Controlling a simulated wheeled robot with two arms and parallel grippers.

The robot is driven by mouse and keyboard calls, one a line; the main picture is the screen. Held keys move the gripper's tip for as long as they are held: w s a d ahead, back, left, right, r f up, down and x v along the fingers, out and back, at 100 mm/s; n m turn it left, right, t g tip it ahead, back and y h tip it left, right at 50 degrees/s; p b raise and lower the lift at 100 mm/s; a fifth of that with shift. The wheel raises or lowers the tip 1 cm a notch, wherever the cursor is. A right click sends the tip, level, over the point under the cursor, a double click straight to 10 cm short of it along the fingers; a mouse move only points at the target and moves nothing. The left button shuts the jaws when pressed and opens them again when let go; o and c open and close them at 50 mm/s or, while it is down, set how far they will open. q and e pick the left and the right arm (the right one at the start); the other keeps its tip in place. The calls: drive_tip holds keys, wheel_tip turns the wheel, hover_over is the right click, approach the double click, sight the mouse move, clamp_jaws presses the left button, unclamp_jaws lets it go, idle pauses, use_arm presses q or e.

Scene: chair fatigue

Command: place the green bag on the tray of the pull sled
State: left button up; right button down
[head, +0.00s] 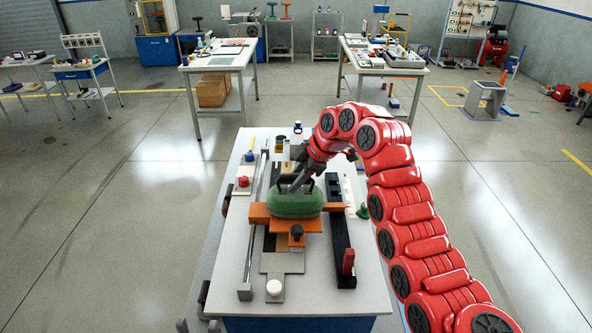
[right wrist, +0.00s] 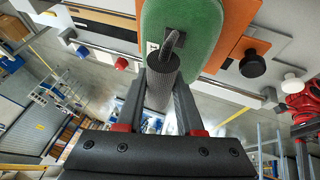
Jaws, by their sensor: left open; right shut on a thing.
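The green bag (head: 296,204) has a dark handle and appears over the orange tray (head: 290,226) of the pull sled in the middle of the bench. I cannot tell whether it rests on the tray or hangs just above it. My right gripper (head: 297,181) is shut on the bag's handle from above. In the right wrist view the bag (right wrist: 183,28) is at the top, its handle at the fingertips (right wrist: 168,62), with the orange tray (right wrist: 245,48) beside it.
The white bench (head: 222,265) carries a metal rail (head: 254,220) left of the sled and a black rail with a red handle (head: 348,262) to its right. A white knob (head: 274,288) stands in front. Red and blue knobs sit at the left.

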drive_tip(key=shift+r, duration=0.1)
drive_tip(key=c, duration=1)
unclamp_jaws()
drive_tip(key=o, duration=0.5)
drive_tip(key=shift+s, duration=0.15)
drive_tip(key=shift+c, duration=0.2)
drive_tip(key=shift+r, duration=0.1)
drive_tip(key=p+v, duration=0.1)
drive_tip(key=v, duration=1.1)
drive_tip(key=shift+p, duration=0.3)
